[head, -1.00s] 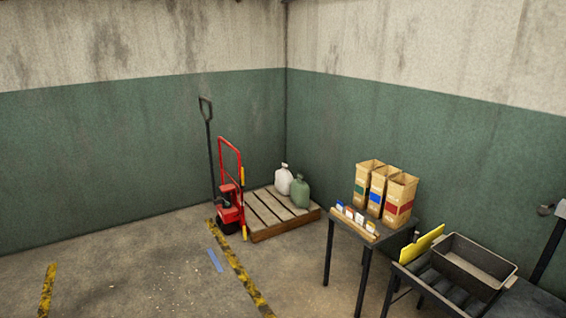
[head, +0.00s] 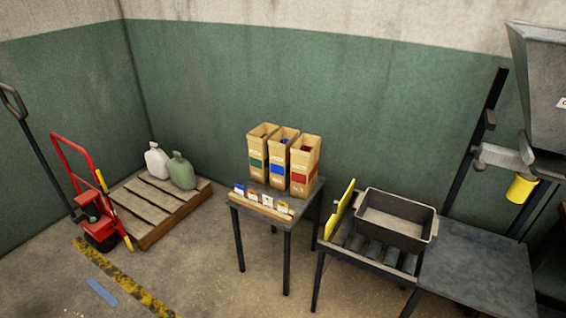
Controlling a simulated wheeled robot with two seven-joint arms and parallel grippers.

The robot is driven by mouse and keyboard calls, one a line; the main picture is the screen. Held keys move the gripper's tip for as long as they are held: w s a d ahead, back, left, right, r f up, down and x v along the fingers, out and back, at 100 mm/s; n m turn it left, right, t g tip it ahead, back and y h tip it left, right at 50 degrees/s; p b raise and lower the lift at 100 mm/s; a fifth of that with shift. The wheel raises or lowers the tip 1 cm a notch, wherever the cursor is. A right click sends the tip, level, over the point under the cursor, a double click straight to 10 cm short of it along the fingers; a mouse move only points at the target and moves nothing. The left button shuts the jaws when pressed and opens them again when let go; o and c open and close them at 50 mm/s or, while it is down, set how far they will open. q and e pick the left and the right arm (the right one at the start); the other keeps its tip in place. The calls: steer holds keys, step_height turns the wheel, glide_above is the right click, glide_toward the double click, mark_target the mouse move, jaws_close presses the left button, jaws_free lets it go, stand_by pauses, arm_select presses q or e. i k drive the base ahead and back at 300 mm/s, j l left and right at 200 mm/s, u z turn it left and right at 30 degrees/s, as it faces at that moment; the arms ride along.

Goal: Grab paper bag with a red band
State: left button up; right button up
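The paper bag with a red band (head: 304,172) stands upright and open at the top on a small dark table (head: 262,208) in the head view. It is the rightmost of three similar tan bags. Next to it stands the bag with a blue band (head: 277,168), and left of that the bag with a green band (head: 257,163). Neither of my grippers shows in the head view.
A wooden strip with several small cards (head: 262,203) lies along the table's front edge. To the right, a grey bin (head: 395,228) sits on a roller stand beside a yellow plate (head: 339,208). Floor in front of the pallet is open.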

mark_target(305, 153)
steer(key=i+j+z, duration=0.15)
steer(key=i, duration=0.35)
steer(key=i+j+z, duration=0.15)
steer(key=i, duration=0.3)
steer(key=j, duration=0.1)
